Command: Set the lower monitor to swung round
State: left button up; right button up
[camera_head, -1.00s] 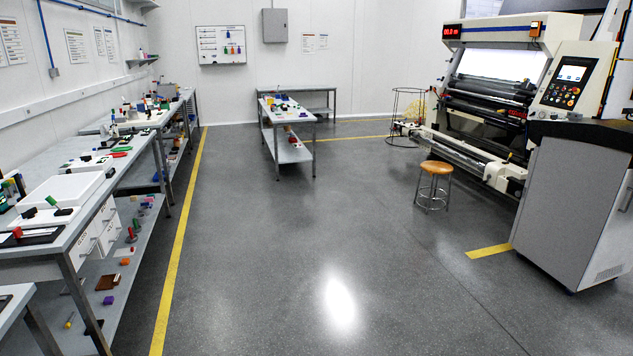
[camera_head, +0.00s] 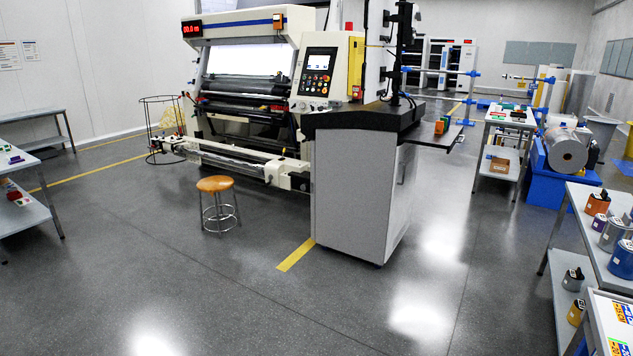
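No monitor can be clearly told as the lower one. A control panel with a lit screen (camera_head: 319,64) is on the inspection machine (camera_head: 245,85), left of the post. Neither of my grippers is in view.
An orange-topped stool (camera_head: 215,184) stands in front of the machine. A wire basket stand (camera_head: 163,130) is to its left. Tables with coloured items (camera_head: 508,118) and containers (camera_head: 613,232) stand at right. The floor (camera_head: 240,290) in front is clear.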

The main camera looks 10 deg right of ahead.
aim_at(377, 65)
jog(key=i+l+z, duration=0.3)
jog(key=i+z, duration=0.55)
jog(key=i, duration=0.25)
jog(key=i+j+z, duration=0.1)
jog(key=i+z, duration=0.35)
jog(key=i, duration=0.15)
jog(key=i+l+u, duration=0.1)
jog(key=i, duration=0.75)
jog(key=i+l+u, duration=0.15)
jog(key=i, duration=0.65)
